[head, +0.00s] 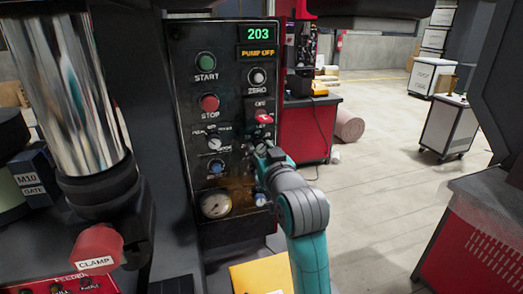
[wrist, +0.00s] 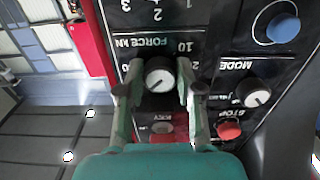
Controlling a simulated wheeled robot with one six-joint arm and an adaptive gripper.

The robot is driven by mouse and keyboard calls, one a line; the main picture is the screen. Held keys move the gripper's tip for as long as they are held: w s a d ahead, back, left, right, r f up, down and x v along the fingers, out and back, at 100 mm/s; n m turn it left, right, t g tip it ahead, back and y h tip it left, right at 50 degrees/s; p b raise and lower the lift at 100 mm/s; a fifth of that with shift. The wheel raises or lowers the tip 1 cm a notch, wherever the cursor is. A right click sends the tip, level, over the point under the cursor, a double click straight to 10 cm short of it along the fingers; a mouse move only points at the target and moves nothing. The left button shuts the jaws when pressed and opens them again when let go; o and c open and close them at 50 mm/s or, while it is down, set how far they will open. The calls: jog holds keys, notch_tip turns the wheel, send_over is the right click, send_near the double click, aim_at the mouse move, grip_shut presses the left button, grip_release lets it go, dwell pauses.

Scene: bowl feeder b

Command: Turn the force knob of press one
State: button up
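The force knob (wrist: 160,76) is round with a pale face, a dark rim and a dark pointer line. It sits on the black panel under the upside-down label FORCE KN in the wrist view. My gripper (wrist: 159,88) has one finger on each side of the knob. The fingers are spread, with a small gap seeming to show on both sides. In the head view my gripper (head: 263,151) is at the right part of the black press panel (head: 183,100) and hides the force knob.
The panel also has a green START button (head: 206,62), a red STOP button (head: 209,103), a mode knob (head: 215,141), a red switch (head: 264,117) close above my gripper, and a gauge (head: 216,205). The display (head: 258,33) reads 203. Open floor lies to the right.

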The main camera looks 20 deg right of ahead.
grip_shut()
jog(key=n, duration=0.4)
jog(key=shift+n, duration=2.4)
jog(key=o, duration=0.7)
grip_release()
jog(key=shift+o, duration=0.2)
